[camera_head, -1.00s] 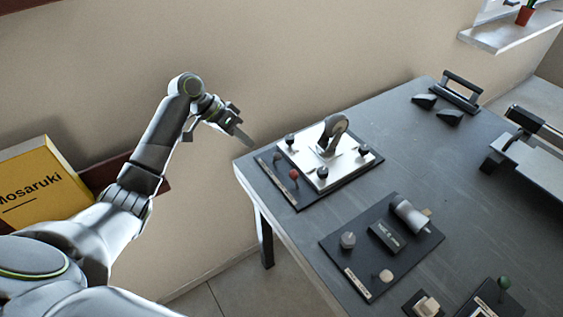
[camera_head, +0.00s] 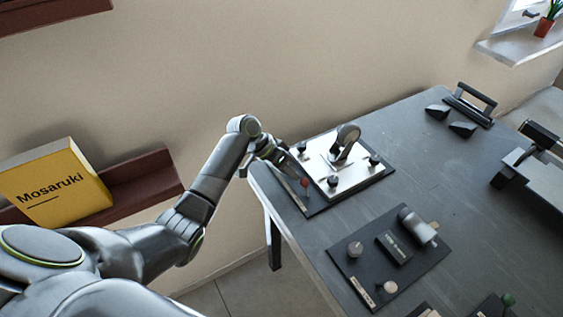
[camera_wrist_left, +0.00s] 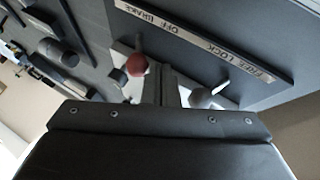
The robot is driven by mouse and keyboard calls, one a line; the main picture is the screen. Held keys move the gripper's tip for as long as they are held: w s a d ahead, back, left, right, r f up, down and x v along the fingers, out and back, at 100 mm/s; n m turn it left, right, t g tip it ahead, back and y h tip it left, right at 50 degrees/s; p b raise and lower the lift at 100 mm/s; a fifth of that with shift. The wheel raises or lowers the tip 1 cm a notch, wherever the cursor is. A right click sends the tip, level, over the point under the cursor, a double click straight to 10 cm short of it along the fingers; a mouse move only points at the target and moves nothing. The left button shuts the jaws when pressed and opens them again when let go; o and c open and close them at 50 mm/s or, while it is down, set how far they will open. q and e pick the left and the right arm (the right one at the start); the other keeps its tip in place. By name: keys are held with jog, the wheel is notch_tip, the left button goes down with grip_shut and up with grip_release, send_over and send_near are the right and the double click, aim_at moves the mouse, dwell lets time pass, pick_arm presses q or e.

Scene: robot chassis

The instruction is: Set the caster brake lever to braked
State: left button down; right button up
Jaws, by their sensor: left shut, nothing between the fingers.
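The caster wheel (camera_head: 346,142) stands on a white plate (camera_head: 345,185) on a dark board (camera_head: 317,208). A red-knobbed lever (camera_head: 304,182) stands at the board's left side. In the left wrist view the red knob (camera_wrist_left: 136,65) is near the words "OFF BRAKE" on a label strip (camera_wrist_left: 200,40); a grey-knobbed lever (camera_wrist_left: 203,97) is near "FREE LOCK". My left gripper (camera_head: 299,171) is shut and empty, with its tips close beside the red knob; I cannot tell if they touch. In the wrist view its fingers (camera_wrist_left: 166,87) lie between the two knobs. My right gripper is out of view.
The grey table (camera_head: 450,185) carries another dark board (camera_head: 405,270) with a cylinder and knobs in front, and a black handle (camera_head: 470,105) with two wedges at the back. A yellow box (camera_head: 55,185) sits on a brown shelf (camera_head: 150,180) at left.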

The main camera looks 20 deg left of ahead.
pick_arm(q)
jog(key=shift+d, duration=0.15)
dwell(0.3)
jog(key=shift+s+d+r+y+p, duration=0.2)
jog(key=shift+y+p, duration=0.1)
jog(key=shift+p, duration=0.25)
